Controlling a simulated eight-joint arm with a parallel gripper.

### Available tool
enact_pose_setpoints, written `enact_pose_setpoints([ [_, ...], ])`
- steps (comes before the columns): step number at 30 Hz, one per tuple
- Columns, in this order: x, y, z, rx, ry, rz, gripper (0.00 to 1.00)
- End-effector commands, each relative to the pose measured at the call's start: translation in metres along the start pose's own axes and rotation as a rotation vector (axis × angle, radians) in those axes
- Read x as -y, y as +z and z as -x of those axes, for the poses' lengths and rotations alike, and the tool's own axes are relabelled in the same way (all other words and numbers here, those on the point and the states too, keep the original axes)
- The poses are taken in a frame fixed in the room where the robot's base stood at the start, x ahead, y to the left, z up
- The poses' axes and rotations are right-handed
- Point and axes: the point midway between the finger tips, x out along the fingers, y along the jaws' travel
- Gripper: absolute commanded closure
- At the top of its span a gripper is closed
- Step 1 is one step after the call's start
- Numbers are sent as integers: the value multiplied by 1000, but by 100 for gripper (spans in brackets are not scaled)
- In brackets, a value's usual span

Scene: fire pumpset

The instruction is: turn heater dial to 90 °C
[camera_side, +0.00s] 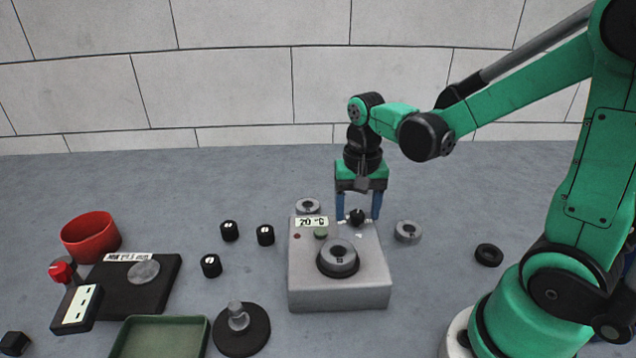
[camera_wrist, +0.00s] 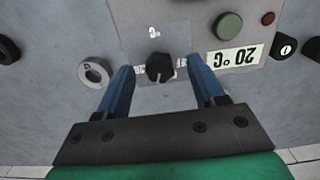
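The heater (camera_side: 340,296) is a light grey box in the middle of the side view. Its label (camera_side: 311,222) reads 20 °C, and it shows upside down in the wrist view (camera_wrist: 236,58). The black heater dial (camera_side: 357,217) is on the back right of the heater's top. My gripper (camera_side: 358,216) points down over the dial with its blue fingers apart. In the wrist view the dial (camera_wrist: 160,67) lies between the fingertips, with a gap on each side. I cannot tell the fingertips' exact height against the dial.
A grey ring on a dark seat (camera_side: 338,258) sits on the heater's front top, near a green button (camera_side: 321,233). Grey rings (camera_side: 408,231) and several small black cylinders (camera_side: 265,235) lie around the heater. A red cup (camera_side: 91,237), black device (camera_side: 135,286) and green tray (camera_side: 160,338) are left.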

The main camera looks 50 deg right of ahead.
Motion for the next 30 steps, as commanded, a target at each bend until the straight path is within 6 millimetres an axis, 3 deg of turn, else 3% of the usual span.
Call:
enact_pose_setpoints([
  [9, 0, 0, 3, 0, 0, 0, 38],
  [21, 0, 0, 46, 0, 0, 0, 38],
  [30, 0, 0, 56, 0, 0, 0, 38],
])
